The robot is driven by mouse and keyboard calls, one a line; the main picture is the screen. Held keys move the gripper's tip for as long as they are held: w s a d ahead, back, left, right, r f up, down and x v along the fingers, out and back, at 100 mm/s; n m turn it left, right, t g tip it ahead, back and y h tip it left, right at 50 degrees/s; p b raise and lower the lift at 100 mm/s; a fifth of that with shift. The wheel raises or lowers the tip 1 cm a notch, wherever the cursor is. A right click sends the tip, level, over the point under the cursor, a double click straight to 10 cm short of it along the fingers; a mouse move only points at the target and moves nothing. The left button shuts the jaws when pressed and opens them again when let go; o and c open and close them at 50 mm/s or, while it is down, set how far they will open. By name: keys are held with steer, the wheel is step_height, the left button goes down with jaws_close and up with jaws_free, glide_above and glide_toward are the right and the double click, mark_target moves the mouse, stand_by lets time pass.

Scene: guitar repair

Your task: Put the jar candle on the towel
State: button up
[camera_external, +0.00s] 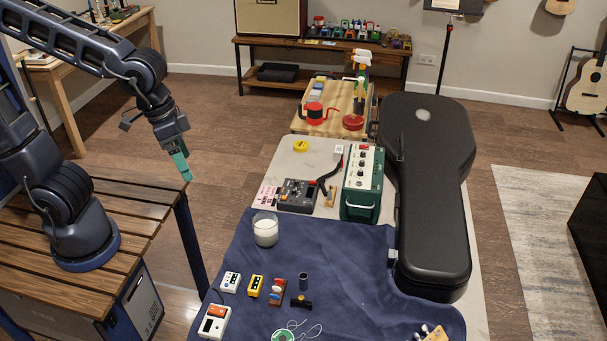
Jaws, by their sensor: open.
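The jar candle (265,230) is a clear glass jar with white wax. It stands upright on the dark blue towel (330,255), near the towel's back left edge. The towel is spread over the near part of the long table. My gripper (184,171), with teal fingers, hangs in the air to the left of the table, apart from the candle and empty. The gap between its fingers is hard to make out at this angle.
Small pedals (215,321), a guitar case (428,190), a green amplifier (362,182) and a dark grey device (298,195) crowd the table. A yellow tape roll (300,146) lies farther back. Bare towel lies right of the candle.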

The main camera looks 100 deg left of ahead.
steer(key=s+d+r+m, duration=0.2)
steer(key=s+m, duration=0.1)
steer(key=s, duration=0.3)
steer(key=s+d+r+m+t, duration=0.1)
steer(key=s+d+r+m, duration=0.2)
steer(key=s, duration=0.3)
steer(key=shift+d+t, duration=0.15)
steer(key=shift+t, duration=0.15)
